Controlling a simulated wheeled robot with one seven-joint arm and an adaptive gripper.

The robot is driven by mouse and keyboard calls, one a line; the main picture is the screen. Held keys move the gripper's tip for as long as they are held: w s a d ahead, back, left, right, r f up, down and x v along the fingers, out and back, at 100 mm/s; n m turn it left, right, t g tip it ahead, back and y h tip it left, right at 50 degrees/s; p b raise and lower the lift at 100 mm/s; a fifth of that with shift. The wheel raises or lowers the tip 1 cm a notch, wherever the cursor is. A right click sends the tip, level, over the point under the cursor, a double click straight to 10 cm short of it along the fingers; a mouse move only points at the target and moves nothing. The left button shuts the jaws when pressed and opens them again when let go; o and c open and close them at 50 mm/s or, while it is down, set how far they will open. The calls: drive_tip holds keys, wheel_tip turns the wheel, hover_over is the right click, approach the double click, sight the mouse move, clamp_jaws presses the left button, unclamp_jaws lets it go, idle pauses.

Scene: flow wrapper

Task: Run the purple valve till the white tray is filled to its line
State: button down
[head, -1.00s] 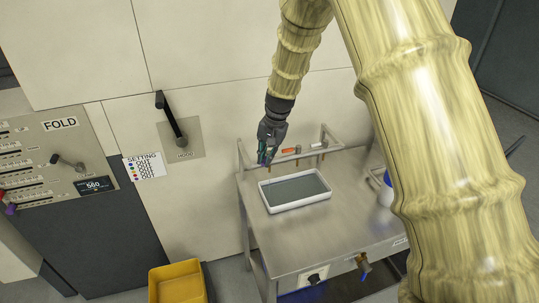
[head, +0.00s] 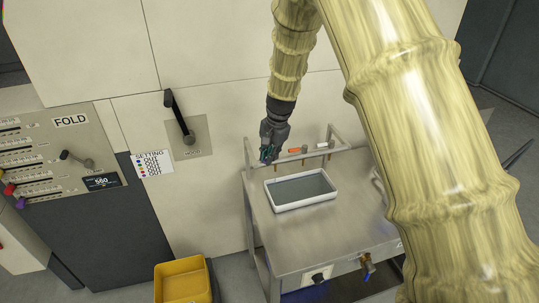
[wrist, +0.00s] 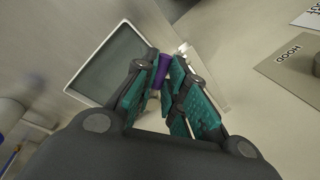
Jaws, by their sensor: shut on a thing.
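My gripper (head: 267,155) is at the left end of the pipe rail behind the steel table. In the wrist view, its teal-padded fingers (wrist: 165,85) are shut on the purple valve (wrist: 163,68), whose handle shows between them. In the head view the valve is hidden by the gripper. The white tray (head: 334,196) lies on the table just in front of the rail, and it also shows in the wrist view (wrist: 89,100). The tray holds a flat grey-green surface. I cannot make out its fill line or any stream into it.
An orange valve (head: 298,150) and a white valve (head: 322,145) sit farther right on the rail. The steel table (head: 300,245) is bare in front of the tray. A yellow bin (head: 183,285) stands at the lower left. A FOLD panel (head: 60,150) and HOOD lever (head: 180,118) are left.

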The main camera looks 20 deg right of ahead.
drive_tip(key=c, duration=1.5)
unclamp_jaws()
drive_tip(key=shift+d, duration=0.1)
drive_tip(key=r, duration=0.4)
drive_tip(key=s+d+r, duration=0.1)
drive_tip(key=r, duration=0.3)
drive_tip(key=s+r, duration=0.1)
drive_tip(key=r, duration=0.2)
drive_tip(key=shift+d+r, duration=0.2)
drive_tip(key=shift+r, duration=0.2)
drive_tip(key=shift+w, duration=0.1)
